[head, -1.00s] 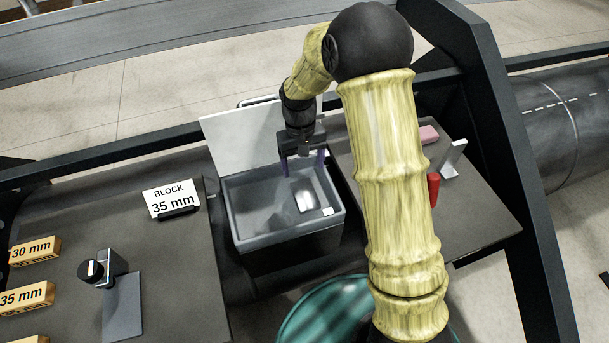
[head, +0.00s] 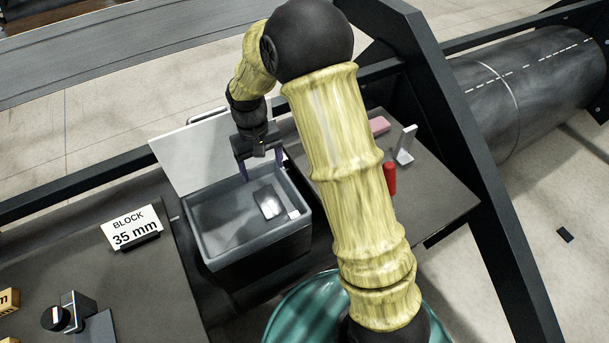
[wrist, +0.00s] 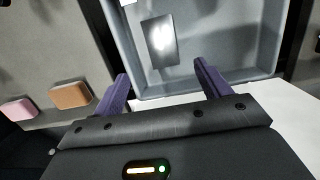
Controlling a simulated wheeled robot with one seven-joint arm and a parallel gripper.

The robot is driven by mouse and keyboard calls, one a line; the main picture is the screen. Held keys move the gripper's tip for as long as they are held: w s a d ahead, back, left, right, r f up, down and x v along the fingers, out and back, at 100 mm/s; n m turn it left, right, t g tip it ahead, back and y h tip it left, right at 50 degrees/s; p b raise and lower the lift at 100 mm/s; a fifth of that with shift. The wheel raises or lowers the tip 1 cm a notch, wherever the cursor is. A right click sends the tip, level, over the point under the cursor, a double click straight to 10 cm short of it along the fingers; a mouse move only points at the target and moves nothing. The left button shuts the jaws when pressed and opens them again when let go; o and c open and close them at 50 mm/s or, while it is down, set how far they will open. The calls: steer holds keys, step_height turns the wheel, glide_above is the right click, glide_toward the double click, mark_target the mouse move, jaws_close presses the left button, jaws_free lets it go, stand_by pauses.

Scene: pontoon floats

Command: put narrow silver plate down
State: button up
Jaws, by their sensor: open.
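The narrow silver plate (head: 268,202) lies on the floor of the open grey bin (head: 205,243), toward the right side. It shows shiny in the wrist view (wrist: 160,40). My gripper (head: 260,172) is open and empty above the back edge of the bin. In the wrist view its two purple fingers (wrist: 160,76) are spread apart near the bin's rim, and the plate lies beyond their tips, clear of both.
The bin's white lid (head: 185,155) stands open behind it. On the right table are a pink block (head: 379,125), a white bracket (head: 405,145) and a red cylinder (head: 390,179). A "BLOCK 35 mm" sign (head: 133,227) stands on the left table. A brown block (wrist: 70,95) shows in the wrist view.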

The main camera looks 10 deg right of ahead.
steer(key=s+d+r+m+t, duration=0.1)
steer(key=s+d+r+t, duration=0.1)
steer(key=s+d, duration=0.4)
steer(key=s+d+r+m+t, duration=0.2)
steer(key=s+d+r, duration=0.2)
steer(key=s+d, duration=0.3)
steer(key=shift+s+r, duration=0.4)
steer(key=shift+s, duration=0.75)
